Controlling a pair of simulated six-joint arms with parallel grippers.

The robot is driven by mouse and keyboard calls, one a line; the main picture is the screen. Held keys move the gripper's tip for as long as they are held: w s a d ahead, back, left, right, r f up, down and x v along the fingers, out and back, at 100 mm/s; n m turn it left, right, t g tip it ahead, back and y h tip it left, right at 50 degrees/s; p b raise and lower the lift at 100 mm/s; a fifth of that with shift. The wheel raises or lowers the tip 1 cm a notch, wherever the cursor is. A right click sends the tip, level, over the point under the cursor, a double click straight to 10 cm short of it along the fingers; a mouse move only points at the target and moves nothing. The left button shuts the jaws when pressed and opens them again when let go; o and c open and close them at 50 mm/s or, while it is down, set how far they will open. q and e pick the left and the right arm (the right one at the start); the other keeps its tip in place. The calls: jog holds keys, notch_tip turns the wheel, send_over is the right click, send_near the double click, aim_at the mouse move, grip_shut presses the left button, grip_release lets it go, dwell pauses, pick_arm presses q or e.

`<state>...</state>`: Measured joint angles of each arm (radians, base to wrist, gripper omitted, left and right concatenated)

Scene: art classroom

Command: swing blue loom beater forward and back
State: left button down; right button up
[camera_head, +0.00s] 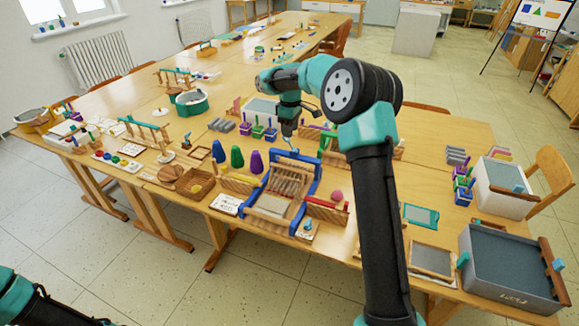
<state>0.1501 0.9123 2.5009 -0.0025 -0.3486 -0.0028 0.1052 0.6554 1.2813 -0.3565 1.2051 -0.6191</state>
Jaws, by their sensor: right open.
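A small wooden loom with blue side frames (305,195) stands near the front edge of the table, with pale warp threads and a woven strip (273,206). A blue crossbar (296,157), which looks like the beater, spans its far end. My right gripper (290,147) points down just above this bar from behind. It is open; at this size I cannot tell whether its fingers touch the bar. My left gripper is out of view; only part of my left arm shows at the bottom left.
Green and purple cones (256,162) stand close to the loom's left. A wooden block with a pink ball (337,196) is close on its right. Small colored pots (257,131) and a grey-topped tray sit behind. A grey bin (510,270) stands at the right front.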

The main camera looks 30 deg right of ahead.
notch_tip(320, 180, down, 17)
jog(key=shift+s+a+r, duration=0.1)
jog(key=shift+s+a, duration=0.05)
dwell(0.5)
jog(key=shift+c, duration=0.4)
grip_shut()
